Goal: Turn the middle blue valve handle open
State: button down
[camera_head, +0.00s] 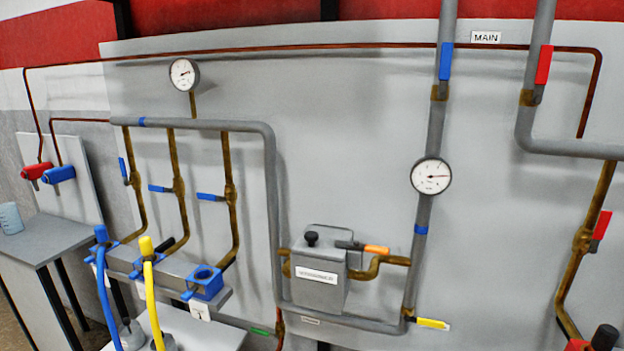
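Three brass pipes with blue valve handles stand side by side at the left of the panel. The middle blue valve handle (159,188) points left, roughly level and across its brass pipe (178,160). The right blue handle (210,197) also lies roughly level, across its pipe. The left blue handle (123,168) stands nearly upright, roughly along its pipe. Nothing touches the middle handle. My gripper is not in view.
Below the pipes are blue fittings with a blue hose (105,300) and a yellow hose (153,305). A grey pipe (271,220) runs down to their right. A grey box (318,280) sits mid-panel. A side table (45,240) stands at the left.

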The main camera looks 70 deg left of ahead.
aim_at(151, 188)
jog(key=k+j, duration=0.4)
jog(key=k, duration=0.15)
jog(key=k+j, duration=0.4)
jog(key=k, duration=0.15)
jog(key=u, duration=0.45)
jog(key=k+j+u, duration=0.1)
jog(key=u, duration=0.3)
jog(key=j+u, duration=0.1)
jog(key=u, duration=0.35)
jog(key=k+j+u, duration=0.1)
jog(key=u, duration=1.35)
